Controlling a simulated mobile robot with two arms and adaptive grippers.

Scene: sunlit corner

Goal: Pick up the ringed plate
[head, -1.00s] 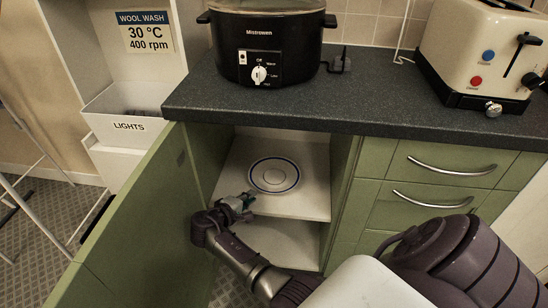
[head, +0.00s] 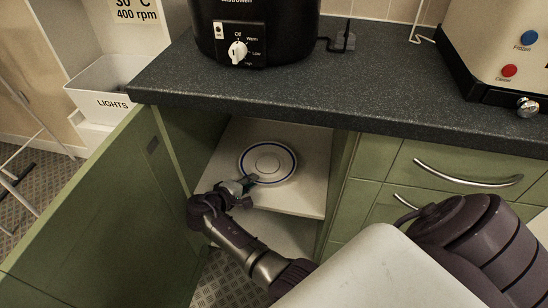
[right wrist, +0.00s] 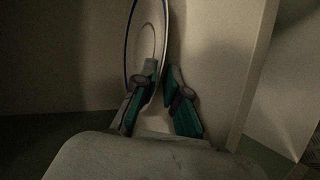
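The ringed plate (head: 268,163) is white with blue rings and lies on the upper shelf inside the open lower cabinet. My right gripper (head: 251,182) reaches into the cabinet at the plate's near left rim. In the right wrist view the plate (right wrist: 147,40) shows steeply from the side. The two teal-padded fingers of my right gripper (right wrist: 161,76) are apart, with the plate's rim between them. Whether either finger touches it is hard to tell. My left gripper is not in view.
The cabinet's green door (head: 95,215) stands open on the left. The dark countertop (head: 270,95) overhangs the shelf (head: 305,195). A black slow cooker (head: 280,35) and a cream toaster (head: 500,50) stand on it. Drawers (head: 450,180) close in the right side.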

